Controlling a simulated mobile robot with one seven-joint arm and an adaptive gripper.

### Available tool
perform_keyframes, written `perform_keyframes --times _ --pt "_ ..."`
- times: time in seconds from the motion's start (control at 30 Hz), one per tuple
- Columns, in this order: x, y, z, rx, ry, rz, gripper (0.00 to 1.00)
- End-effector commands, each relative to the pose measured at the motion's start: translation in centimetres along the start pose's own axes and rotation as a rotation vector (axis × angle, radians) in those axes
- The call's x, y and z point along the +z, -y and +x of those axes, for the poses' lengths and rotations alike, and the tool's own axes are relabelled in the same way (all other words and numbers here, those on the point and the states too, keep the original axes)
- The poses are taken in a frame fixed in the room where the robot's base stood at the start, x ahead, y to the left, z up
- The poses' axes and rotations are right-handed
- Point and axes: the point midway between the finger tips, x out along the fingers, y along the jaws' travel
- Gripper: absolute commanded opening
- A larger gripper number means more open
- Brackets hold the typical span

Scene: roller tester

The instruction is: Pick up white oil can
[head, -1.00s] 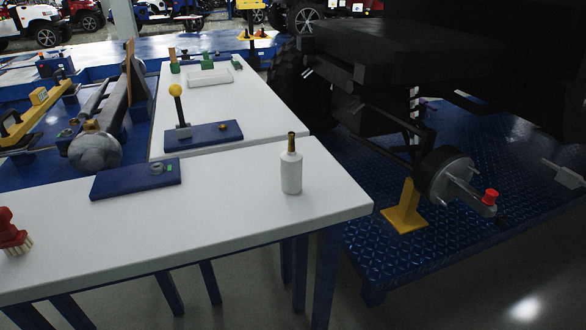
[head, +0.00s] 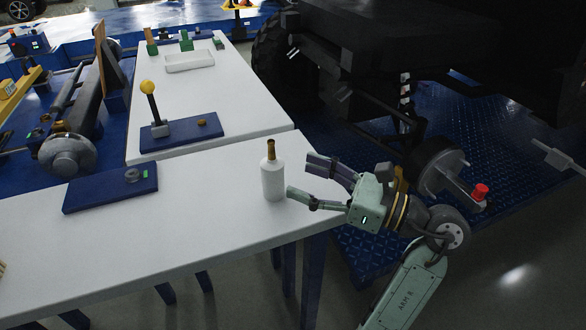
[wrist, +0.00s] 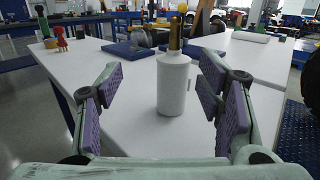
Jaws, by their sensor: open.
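The white oil can (head: 273,181) stands upright on the white table, near its right front corner. It has a brass-coloured spout pointing up. In the wrist view the can (wrist: 173,88) is centred ahead, between the two fingers but a little beyond their tips. My gripper (head: 298,179) is open and empty, just right of the can, reaching in from the right. In the wrist view the open fingers (wrist: 160,85) with purple pads stand on either side of the can, with no visible contact.
A blue plate with a yellow-knobbed lever (head: 182,133) and a second blue plate (head: 110,187) lie left of the can. A white tray (head: 190,62) is at the back. A red-handled brush (wrist: 61,38) is at the far left in the wrist view. The tabletop (head: 205,225) around the can is clear.

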Motion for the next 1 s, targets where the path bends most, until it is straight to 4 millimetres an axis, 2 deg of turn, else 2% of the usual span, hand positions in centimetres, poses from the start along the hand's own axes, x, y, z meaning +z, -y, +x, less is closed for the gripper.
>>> perform_keyframes --times 0.03,0.1,0.13,0.43,0.67,0.9,1.0 --pt "-0.9 0.8 -1.4 -0.042 -0.036 0.005 0.61" --pt "-2.0 1.3 -2.6 -0.075 -0.073 0.009 0.61" --pt "-2.1 1.3 -2.6 -0.076 -0.079 0.008 0.61" --pt "-2.1 1.4 1.9 -0.065 -0.072 0.008 0.61" --pt "-2.3 1.4 3.8 -0.066 -0.071 0.009 0.61" --pt "-2.9 1.3 7.3 -0.065 -0.07 0.009 0.61" --pt "-3.0 1.4 8.2 -0.065 -0.07 0.008 0.61"
